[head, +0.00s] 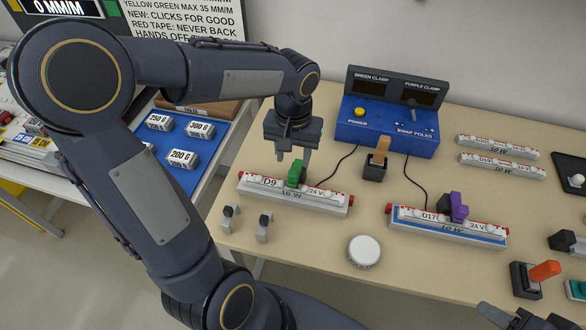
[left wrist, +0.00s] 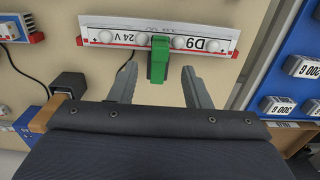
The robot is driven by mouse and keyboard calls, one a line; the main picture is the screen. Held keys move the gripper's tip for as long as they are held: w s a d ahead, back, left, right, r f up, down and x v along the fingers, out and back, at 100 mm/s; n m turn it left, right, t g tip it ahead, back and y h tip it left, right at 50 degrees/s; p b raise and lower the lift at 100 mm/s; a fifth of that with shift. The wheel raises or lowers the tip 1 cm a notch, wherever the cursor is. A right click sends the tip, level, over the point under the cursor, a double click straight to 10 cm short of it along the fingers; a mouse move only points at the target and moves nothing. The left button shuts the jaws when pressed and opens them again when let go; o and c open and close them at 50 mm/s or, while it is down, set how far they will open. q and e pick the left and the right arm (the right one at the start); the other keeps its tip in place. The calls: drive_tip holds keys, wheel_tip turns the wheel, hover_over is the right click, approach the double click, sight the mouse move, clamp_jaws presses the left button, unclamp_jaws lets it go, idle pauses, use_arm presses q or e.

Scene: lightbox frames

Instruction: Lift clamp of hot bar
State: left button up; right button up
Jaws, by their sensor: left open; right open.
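The white bar D9 (head: 295,195), with red ends, lies on the table with a green clamp (head: 296,174) on it; the clamp also shows in the left wrist view (left wrist: 158,60). The bar D17 (head: 448,227) lies to the right with a purple clamp (head: 458,207) on it. My left gripper (head: 293,158) is open and empty just above the green clamp; in the left wrist view the clamp stands ahead of the gap between its fingers (left wrist: 158,78). My right gripper (head: 490,311) shows only partly at the bottom right edge, away from both clamps.
A blue power box (head: 385,130) with dark displays, a yellow button and a lever stands at the back, wires running toward both bars. Two spare bars (head: 500,157) lie at the right. A white round puck (head: 364,252) and small grey stands (head: 264,226) are in front. Blue weight tray at left.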

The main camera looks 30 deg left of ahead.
sight(293, 172)
use_arm(q)
drive_tip(key=shift+f, duration=2.8)
clamp_jaws()
